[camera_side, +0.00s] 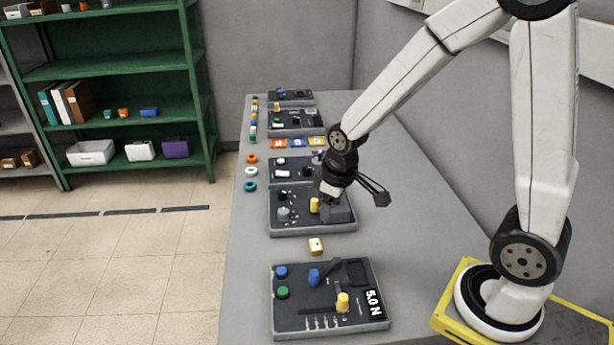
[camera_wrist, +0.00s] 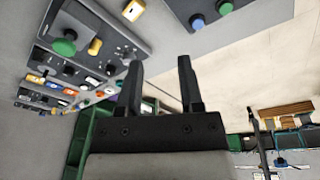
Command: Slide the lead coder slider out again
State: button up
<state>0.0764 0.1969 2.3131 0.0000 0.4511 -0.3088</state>
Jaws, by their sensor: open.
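I cannot tell for sure which part is the lead coder slider. The near board (camera_side: 290,325) carries a yellow peg (camera_side: 342,301) by a long dark slot, a blue upright piece (camera_side: 314,277) and a display reading 5.0 N. The board behind it (camera_side: 312,231) has another yellow peg (camera_side: 314,205), which also shows in the wrist view (camera_wrist: 95,47) beside a green knob (camera_wrist: 64,45). My gripper (camera_side: 380,197) is above the right side of that second board, tilted outward. In the wrist view its two fingers (camera_wrist: 158,80) are apart with nothing between them.
A small yellow and white block (camera_side: 316,246) lies between the two boards. Blue (camera_side: 281,271) and green (camera_side: 282,292) knobs stand at the near board's left. More boards and coloured rings line the table behind. The table's right side is bare (camera_side: 410,230).

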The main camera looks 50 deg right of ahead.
jog(key=w+d+f+n+g, duration=0.1)
jog(key=w+d+f+n, duration=0.25)
jog(key=w+d, duration=0.45)
jog(key=n+g, duration=0.1)
jog(key=n, duration=0.5)
send_over(315, 200)
notch_tip(315, 200, down, 5)
jog(key=shift+f, duration=0.1)
jog(key=shift+f, duration=0.1)
jog(key=shift+f, duration=3.8)
jog(key=shift+c, duration=0.2)
grip_shut()
